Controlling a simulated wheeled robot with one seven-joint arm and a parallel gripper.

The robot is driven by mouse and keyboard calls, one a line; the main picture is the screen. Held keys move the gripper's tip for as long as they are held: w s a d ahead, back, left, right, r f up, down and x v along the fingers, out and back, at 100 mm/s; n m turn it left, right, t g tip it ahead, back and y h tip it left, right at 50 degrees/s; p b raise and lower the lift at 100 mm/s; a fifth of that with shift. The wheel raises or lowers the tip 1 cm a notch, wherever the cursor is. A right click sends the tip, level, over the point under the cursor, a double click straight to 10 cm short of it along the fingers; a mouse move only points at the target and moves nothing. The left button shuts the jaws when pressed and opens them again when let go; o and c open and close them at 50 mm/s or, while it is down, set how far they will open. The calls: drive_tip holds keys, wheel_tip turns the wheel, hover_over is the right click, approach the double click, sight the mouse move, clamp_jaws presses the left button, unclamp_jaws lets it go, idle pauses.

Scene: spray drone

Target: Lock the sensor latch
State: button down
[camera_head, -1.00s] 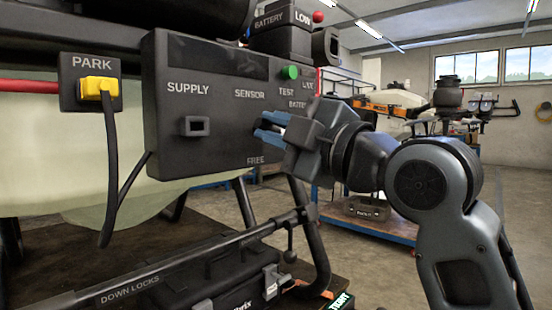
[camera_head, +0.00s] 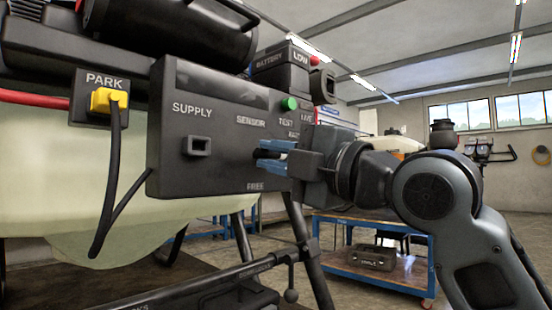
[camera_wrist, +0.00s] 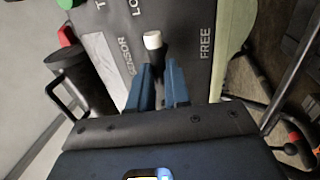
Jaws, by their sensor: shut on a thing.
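The sensor latch (camera_wrist: 153,41) shows in the wrist view as a dark lever with a white tip, between the words LOCK and FREE on the dark control box (camera_head: 212,170). My gripper (camera_head: 262,156) reaches the box face from the right, between the SENSOR and FREE labels. In the wrist view its blue fingers (camera_wrist: 160,72) are shut on the latch, with the white tip standing out past the fingertips. In the head view the fingers mostly hide the latch, so its exact angle is hard to tell.
The SUPPLY socket (camera_head: 197,145), the green TEST button (camera_head: 289,103) and a yellow PARK plug (camera_head: 108,101) with a hanging black cable sit near the latch. A black bar (camera_head: 200,281) runs below the box. A blue cart (camera_head: 375,278) stands behind my arm.

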drive_tip(key=shift+a, duration=0.1)
drive_tip(key=c, duration=1.1)
unclamp_jaws()
drive_tip(key=v, duration=0.8)
drive_tip(key=shift+p, duration=0.45)
